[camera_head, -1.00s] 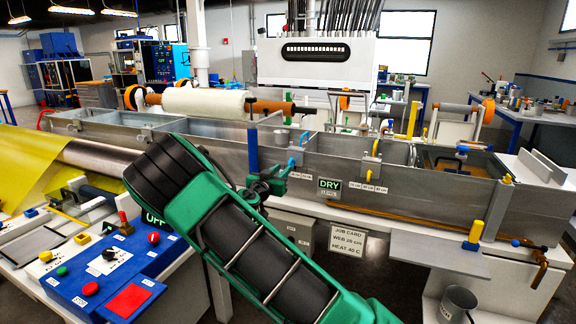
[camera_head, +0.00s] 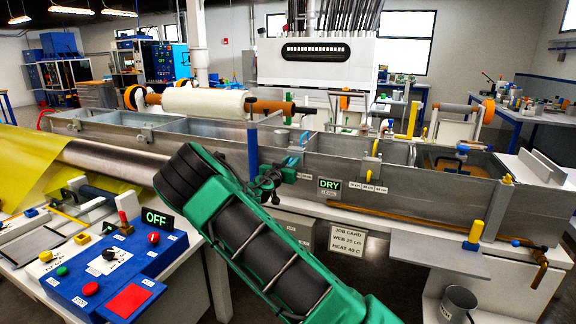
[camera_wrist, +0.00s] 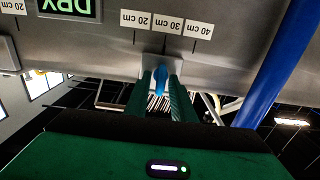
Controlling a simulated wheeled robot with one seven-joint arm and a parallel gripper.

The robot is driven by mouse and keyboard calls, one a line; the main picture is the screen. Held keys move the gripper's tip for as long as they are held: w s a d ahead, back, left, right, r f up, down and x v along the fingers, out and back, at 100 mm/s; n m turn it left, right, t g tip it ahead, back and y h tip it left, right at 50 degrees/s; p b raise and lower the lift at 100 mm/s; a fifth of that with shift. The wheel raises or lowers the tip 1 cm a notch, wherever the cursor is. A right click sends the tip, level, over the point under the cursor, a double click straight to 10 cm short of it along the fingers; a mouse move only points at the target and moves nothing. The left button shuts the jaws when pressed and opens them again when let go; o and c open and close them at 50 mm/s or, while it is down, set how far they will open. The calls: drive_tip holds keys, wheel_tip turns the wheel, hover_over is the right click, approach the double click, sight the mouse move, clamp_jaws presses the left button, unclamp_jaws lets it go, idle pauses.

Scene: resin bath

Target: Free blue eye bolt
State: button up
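The blue eye bolt (camera_wrist: 160,78) sits at a small pale plate on the tank's metal wall, beside the 20, 30 and 40 cm labels. In the head view a small light-blue piece (camera_head: 293,160), which looks like it, shows at the wall by my fingertips. My gripper (camera_wrist: 162,92) has its two green fingers either side of the bolt in the wrist view. It also shows in the head view (camera_head: 282,175), left of the DRY sign (camera_head: 329,185). The gap is narrow; I cannot tell whether the fingers touch the bolt. The bolt's lower part is partly hidden.
A blue post (camera_head: 252,148) stands close left of my gripper. The long tank (camera_head: 420,190) has further yellow-topped fittings to the right. A blue control panel (camera_head: 115,270) with an OFF sign (camera_head: 157,218) is at lower left. A job card (camera_head: 347,240) hangs below the tank.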

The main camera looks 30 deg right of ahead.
clamp_jaws()
drive_tip(key=shift+a, duration=0.25)
drive_tip(key=shift+d, duration=0.1)
drive_tip(key=shift+n, duration=0.3)
drive_tip(key=shift+w+n, duration=0.1)
drive_tip(key=shift+n, duration=1.1)
drive_tip(key=shift+w+f+n, duration=0.1)
drive_tip(key=shift+n, duration=1.45)
drive_tip(key=shift+w+f+n, duration=0.1)
drive_tip(key=shift+n, duration=1.45)
